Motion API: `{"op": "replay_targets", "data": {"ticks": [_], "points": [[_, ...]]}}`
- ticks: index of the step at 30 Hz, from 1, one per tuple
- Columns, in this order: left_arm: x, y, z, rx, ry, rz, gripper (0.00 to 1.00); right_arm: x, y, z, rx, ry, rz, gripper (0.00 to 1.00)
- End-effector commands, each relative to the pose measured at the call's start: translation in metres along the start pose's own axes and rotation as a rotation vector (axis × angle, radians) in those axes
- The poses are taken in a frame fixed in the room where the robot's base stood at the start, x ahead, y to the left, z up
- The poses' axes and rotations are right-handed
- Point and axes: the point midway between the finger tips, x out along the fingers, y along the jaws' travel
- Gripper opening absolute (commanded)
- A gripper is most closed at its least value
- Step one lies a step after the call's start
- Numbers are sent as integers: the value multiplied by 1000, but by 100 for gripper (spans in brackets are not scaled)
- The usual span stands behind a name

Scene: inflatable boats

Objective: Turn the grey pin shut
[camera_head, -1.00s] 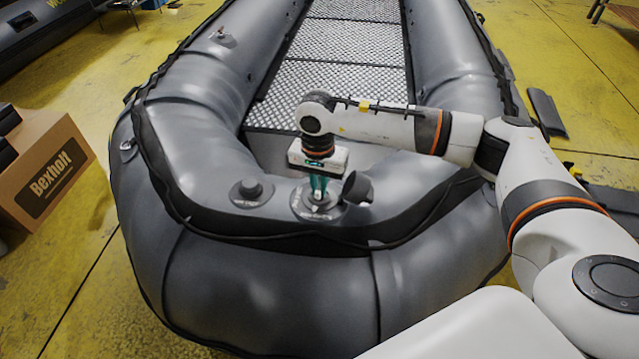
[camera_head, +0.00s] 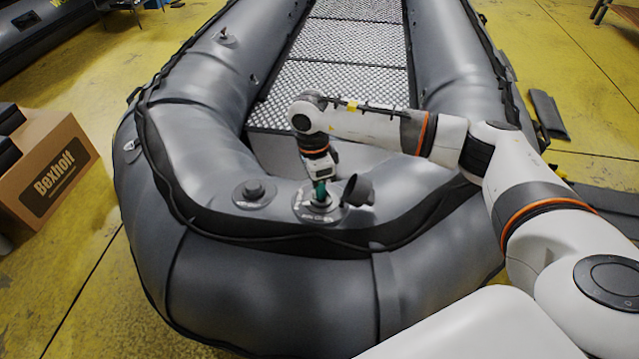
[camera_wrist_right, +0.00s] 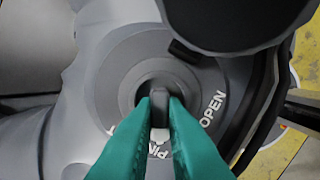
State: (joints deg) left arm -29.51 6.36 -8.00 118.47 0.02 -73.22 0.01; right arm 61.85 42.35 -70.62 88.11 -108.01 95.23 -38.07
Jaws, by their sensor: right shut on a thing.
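The grey pin (camera_wrist_right: 159,105) stands in the middle of a round grey valve plate (camera_wrist_right: 110,85) in the right wrist view. The plate bears the words OPEN and PIN. In the head view the valve plate (camera_head: 306,212) sits on the bow of the grey inflatable boat (camera_head: 270,290). My right gripper (camera_wrist_right: 160,100) has its green fingers shut on the pin from both sides; it also shows in the head view (camera_head: 320,196), pointing down into the valve. The fingers hide part of the lettering. My left gripper is not in view.
An open black valve cap (camera_head: 358,188) stands just right of the valve; it fills the top of the wrist view (camera_wrist_right: 235,20). A second, capped valve (camera_head: 254,191) is to the left. A cardboard box (camera_head: 50,165) stands on the yellow floor at the left.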

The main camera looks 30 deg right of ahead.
Motion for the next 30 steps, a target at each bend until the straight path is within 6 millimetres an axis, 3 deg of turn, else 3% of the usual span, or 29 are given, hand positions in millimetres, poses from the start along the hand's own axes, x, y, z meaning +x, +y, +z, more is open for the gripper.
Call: {"op": "replay_targets", "data": {"ticks": [15,30], "points": [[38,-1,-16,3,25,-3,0,-2,3,1,383,1,-41,0],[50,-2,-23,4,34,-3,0,-2,4,1,485,2,-51,0]]}}
